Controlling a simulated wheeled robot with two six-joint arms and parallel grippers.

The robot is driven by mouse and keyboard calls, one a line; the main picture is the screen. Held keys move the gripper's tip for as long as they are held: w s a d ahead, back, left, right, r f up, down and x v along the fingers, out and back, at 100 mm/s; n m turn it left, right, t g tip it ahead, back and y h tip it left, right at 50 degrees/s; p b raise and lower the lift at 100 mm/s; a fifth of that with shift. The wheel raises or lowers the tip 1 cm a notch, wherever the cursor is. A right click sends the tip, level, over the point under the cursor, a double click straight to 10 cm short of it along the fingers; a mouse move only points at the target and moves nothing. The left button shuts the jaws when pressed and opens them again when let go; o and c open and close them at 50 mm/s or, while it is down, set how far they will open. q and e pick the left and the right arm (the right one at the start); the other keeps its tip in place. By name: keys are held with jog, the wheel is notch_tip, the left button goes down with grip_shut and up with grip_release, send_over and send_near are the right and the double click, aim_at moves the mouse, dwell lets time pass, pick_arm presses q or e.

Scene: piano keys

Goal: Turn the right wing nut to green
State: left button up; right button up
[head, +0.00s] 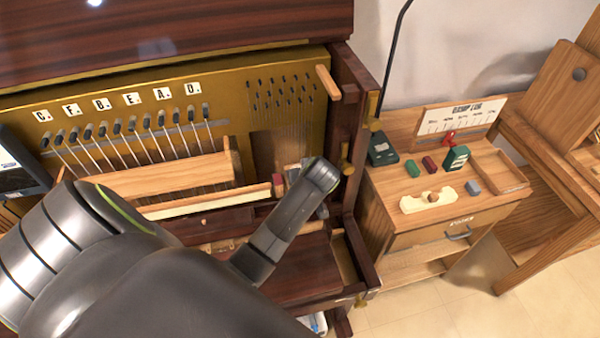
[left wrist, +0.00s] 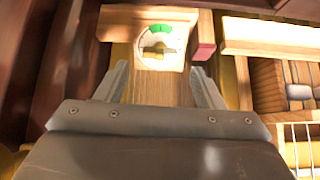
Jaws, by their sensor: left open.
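A round white dial (left wrist: 171,62) with a green sector (left wrist: 160,29) at its top sits on a wooden block in the left wrist view. A brass-coloured wing nut (left wrist: 155,47) is at its middle, its wings lying roughly across the picture and not lined up with the green. My left gripper (left wrist: 161,76) is open, its two fingers on either side below the dial, with nothing seen between them but wood. In the head view my left arm reaches into the right end of the open piano and hides the dial and wing nut.
A red block (left wrist: 203,50) is just right of the dial; it also shows in the head view (head: 278,184). A pale wooden rail (left wrist: 265,30) runs to the right. The piano's dark side wall (head: 352,85) stands close to my arm. A side cabinet (head: 385,190) with small items is at right.

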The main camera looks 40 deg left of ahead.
pick_arm(q)
jog(key=shift+b+x, duration=0.55)
jog(key=shift+x, duration=0.55)
jog(key=shift+w+a+f+b, duration=0.3)
jog(key=shift+f+b, duration=0.15)
jog(key=shift+f, duration=0.15)
jog(key=shift+b+x, duration=0.9)
jog(key=shift+x, duration=0.65)
jog(key=shift+s+d+r+p, duration=0.3)
jog(key=shift+r+p, duration=0.25)
jog(key=shift+p, duration=0.35)
jog(key=c, duration=0.8)
jog(key=shift+o, duration=0.2)
jog(key=shift+n, duration=1.9)
